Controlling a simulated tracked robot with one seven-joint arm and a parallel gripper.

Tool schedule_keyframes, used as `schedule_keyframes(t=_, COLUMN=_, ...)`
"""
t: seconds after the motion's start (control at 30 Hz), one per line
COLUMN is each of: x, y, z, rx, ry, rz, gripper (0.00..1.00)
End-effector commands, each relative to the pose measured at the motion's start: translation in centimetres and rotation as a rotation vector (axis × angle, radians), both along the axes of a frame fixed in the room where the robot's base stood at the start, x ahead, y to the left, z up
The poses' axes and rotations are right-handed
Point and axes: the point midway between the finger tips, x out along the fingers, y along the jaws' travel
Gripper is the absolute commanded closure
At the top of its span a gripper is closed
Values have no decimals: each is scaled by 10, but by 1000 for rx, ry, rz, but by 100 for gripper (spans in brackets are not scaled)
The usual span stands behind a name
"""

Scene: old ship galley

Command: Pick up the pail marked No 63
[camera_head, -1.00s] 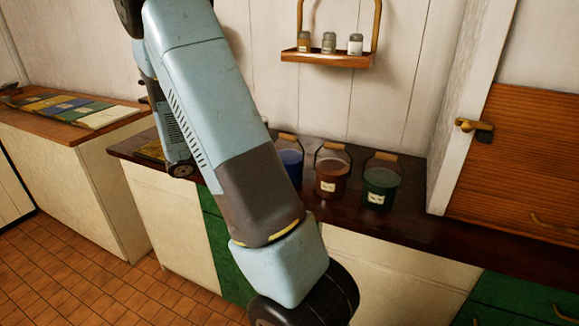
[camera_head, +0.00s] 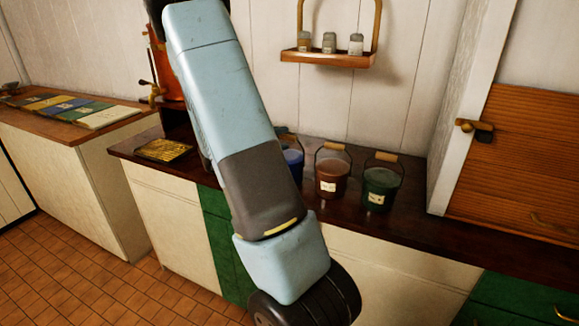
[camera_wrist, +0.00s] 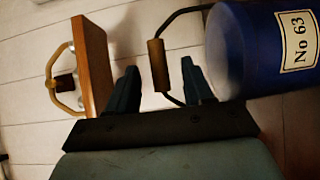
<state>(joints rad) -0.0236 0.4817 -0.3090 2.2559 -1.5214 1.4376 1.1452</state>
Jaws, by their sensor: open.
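The pail marked No 63 (camera_wrist: 255,50) is blue and fills the right of the wrist view, with its cream label readable. In the head view the blue pail (camera_head: 293,165) stands on the dark counter, partly hidden behind my arm. Its wire handle carries a wooden grip (camera_wrist: 158,65). My gripper (camera_wrist: 160,82) is open, and the wooden grip appears between its two fingers in the wrist view. I cannot tell whether either finger touches it. In the head view my gripper is hidden by my arm.
A red-brown pail (camera_head: 332,178) and a green pail (camera_head: 381,188) stand right of the blue one. A wall shelf (camera_head: 328,59) with small jars hangs above; it also shows in the wrist view (camera_wrist: 92,62). A brass-coloured tray (camera_head: 163,151) lies left on the counter (camera_head: 420,226).

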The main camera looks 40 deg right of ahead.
Motion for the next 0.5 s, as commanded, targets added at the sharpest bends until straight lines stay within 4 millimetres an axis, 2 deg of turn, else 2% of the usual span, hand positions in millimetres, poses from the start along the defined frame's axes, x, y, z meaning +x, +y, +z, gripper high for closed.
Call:
schedule_keyframes(t=0.3, x=-10, y=-40, z=-1, rx=-1, ry=0, rz=-3, gripper=49)
schedule_keyframes(t=0.5, x=-11, y=-45, z=-1, rx=-1, ry=0, rz=0, gripper=49)
